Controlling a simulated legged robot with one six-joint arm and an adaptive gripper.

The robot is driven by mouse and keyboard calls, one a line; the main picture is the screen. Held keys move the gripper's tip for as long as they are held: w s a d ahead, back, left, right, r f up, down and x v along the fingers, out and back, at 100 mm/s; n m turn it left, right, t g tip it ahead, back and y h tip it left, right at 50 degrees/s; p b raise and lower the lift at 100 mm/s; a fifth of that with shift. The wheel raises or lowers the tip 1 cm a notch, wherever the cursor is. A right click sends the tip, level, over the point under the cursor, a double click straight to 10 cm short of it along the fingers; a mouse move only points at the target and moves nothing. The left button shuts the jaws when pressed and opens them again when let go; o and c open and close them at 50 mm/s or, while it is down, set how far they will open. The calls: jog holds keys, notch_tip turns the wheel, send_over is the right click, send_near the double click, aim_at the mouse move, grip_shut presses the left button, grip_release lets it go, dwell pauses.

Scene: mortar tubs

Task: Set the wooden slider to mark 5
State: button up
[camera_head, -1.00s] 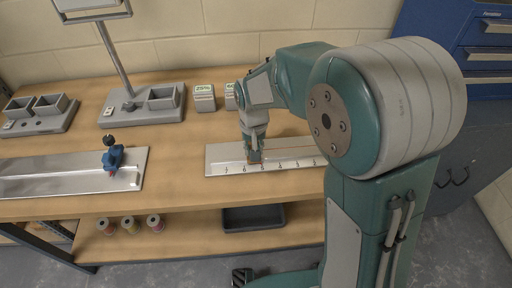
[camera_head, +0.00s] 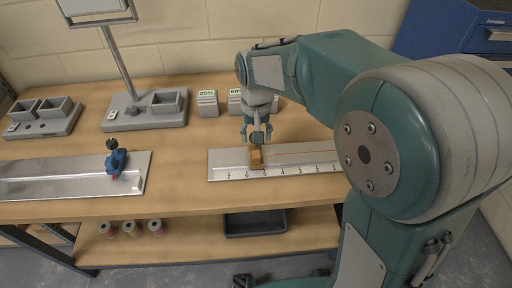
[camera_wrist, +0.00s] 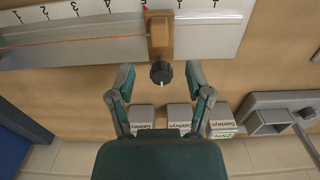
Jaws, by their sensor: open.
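The wooden slider (camera_head: 257,157) sits on the pale scale plate (camera_head: 216,163), which also shows in the wrist view (camera_wrist: 215,40). In the wrist view the slider (camera_wrist: 159,35) has a dark knob (camera_wrist: 161,73) at its near end. Its block is by the red-marked 5 (camera_wrist: 144,5), on the side towards 6; I cannot tell its exact reading. My gripper (camera_head: 258,138) is open and empty, above and behind the slider. In the wrist view its fingertips (camera_wrist: 159,76) are spread on either side of the knob, apart from it.
Small labelled blocks (camera_head: 207,103) stand behind the plate. A metal plate with a blue clamp (camera_head: 116,160) lies to the left, and a grey stand (camera_head: 145,110) is at the back. A dark tray (camera_head: 255,222) and several spools (camera_head: 131,229) are on the lower shelf.

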aim_at(256, 153)
jog(key=shift+r, duration=2.05)
jog(key=s+d+r+t, duration=0.2)
jog(key=s+d, duration=0.4)
jog(key=s, duration=0.3)
jog(key=s+d+r+t, duration=0.2)
jog(key=s+d, duration=0.4)
jog(key=s, duration=0.3)
jog(key=shift+s+d+r+t, duration=0.2)
jog(key=shift+s+r+t, duration=0.15)
jog(key=shift+t, duration=0.45)
